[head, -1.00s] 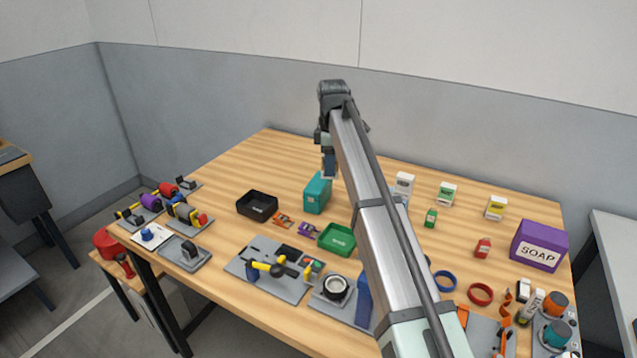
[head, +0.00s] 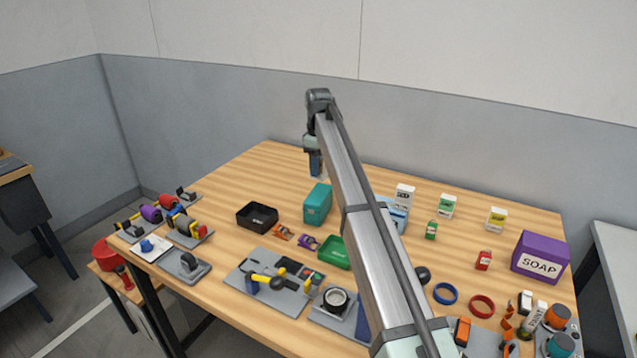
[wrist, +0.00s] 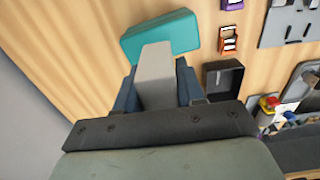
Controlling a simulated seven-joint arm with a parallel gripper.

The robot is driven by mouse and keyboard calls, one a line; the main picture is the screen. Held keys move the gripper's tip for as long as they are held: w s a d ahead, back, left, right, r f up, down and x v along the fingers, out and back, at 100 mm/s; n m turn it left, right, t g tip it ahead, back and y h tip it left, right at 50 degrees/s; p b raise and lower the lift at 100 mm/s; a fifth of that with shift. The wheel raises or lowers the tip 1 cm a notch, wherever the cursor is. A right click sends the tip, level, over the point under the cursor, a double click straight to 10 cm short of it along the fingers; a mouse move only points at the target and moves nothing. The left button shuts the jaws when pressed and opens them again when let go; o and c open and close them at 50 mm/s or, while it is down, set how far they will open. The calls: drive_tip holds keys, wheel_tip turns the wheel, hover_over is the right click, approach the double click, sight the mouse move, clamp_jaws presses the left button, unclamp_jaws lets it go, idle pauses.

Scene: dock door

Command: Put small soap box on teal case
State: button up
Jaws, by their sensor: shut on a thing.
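The teal case (head: 317,205) stands on the table, left of my arm in the head view. It also shows at the top of the wrist view (wrist: 160,36). My gripper (head: 315,166) is above the table, behind the case in the head view, pointing down. In the wrist view its blue fingers (wrist: 157,90) are shut on a pale grey box, seemingly the small soap box (wrist: 155,72). No print shows on its visible face, and the head view does not show it clearly. The box's far end overlaps the case's edge in the wrist view; contact cannot be told.
A black open tray (head: 257,216) stands left of the case, and a green tray (head: 335,252) in front. Small cartons, including a white one (head: 404,195), and a large purple SOAP box (head: 540,257) stand to the right. The back left tabletop is clear.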

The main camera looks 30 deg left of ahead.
sight(319, 180)
drive_tip(key=shift+f, duration=2.75)
drive_tip(key=shift+f, duration=0.15)
drive_tip(key=o, duration=1.1)
wheel_tip(319, 180, up, 12)
drive_tip(key=shift+r, duration=0.15)
